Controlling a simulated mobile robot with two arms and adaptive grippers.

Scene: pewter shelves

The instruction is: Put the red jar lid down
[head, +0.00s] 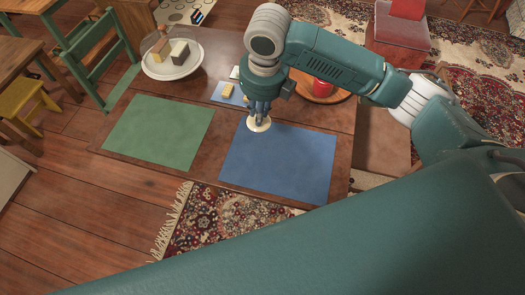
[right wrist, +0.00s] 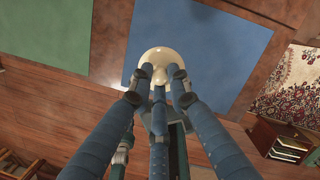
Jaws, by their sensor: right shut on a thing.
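A round cream lid with a knob (head: 259,126) shows at the upper left corner of the blue mat (head: 280,165). My right gripper (head: 259,114) points down and is shut on the lid's knob. In the right wrist view the lid (right wrist: 156,54) sits between the fingertips of the gripper (right wrist: 161,78), overlapping the mat's edge. I cannot tell whether the lid touches the surface. A red jar (head: 321,88) stands on a round wooden tray (head: 338,96), partly behind my right arm. My left gripper is not in view.
A green mat (head: 160,130) lies bare to the left on the brown table (head: 225,160). A white plate (head: 160,70) with blocks under a clear dome stands at the back left. A small blue mat (head: 219,97) with a yellow block (head: 227,90) lies behind the gripper.

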